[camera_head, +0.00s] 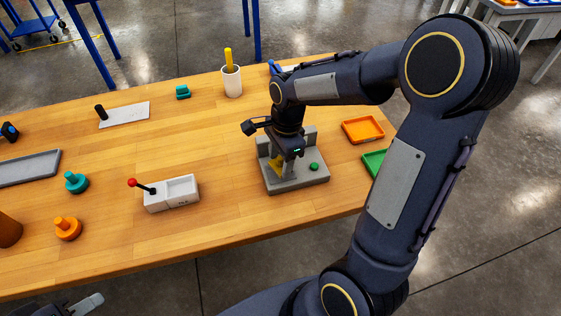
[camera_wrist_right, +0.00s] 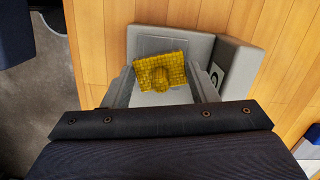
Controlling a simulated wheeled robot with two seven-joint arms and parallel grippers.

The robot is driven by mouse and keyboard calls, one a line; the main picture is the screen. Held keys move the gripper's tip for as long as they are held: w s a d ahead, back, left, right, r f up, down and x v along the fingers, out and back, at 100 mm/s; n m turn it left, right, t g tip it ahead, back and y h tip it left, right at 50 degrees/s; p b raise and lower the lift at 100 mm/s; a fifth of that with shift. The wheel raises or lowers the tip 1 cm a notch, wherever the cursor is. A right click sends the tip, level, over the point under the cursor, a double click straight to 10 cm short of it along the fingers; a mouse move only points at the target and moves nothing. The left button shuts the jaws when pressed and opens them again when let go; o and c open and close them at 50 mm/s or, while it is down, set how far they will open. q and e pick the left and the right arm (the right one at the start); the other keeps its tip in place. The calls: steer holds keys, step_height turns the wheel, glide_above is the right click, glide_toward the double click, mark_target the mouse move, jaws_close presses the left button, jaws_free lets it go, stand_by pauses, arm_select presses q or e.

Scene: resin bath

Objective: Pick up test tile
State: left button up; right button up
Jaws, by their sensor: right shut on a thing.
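The test tile is yellow with a fine grid texture and a raised knob, and it shows in the right wrist view (camera_wrist_right: 158,70). In the head view only a yellow part of the tile (camera_head: 275,163) shows beside my gripper. It is at the grey fixture (camera_head: 297,184), which has a raised back wall and a green button. My right gripper (camera_head: 287,172) points down over the fixture, shut on the tile, with a finger on each side of the knob. Whether the tile touches the fixture is hard to tell. My left gripper (camera_head: 87,304) is partly in view at the bottom left edge; its jaws are unclear.
An orange tray (camera_head: 363,130) and a green tray (camera_head: 374,162) lie right of the fixture. A white block with a red-knobbed lever (camera_head: 172,194) stands to its left. A white cup (camera_head: 231,82) stands behind. The wood between the lever block and fixture is clear.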

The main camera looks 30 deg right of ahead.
steer(key=s+a+r, duration=0.5)
steer(key=s+r, duration=0.6)
steer(key=s, duration=0.2)
steer(key=shift+r+b, duration=0.25)
steer(key=shift+b, duration=0.05)
steer(key=shift+a, duration=0.15)
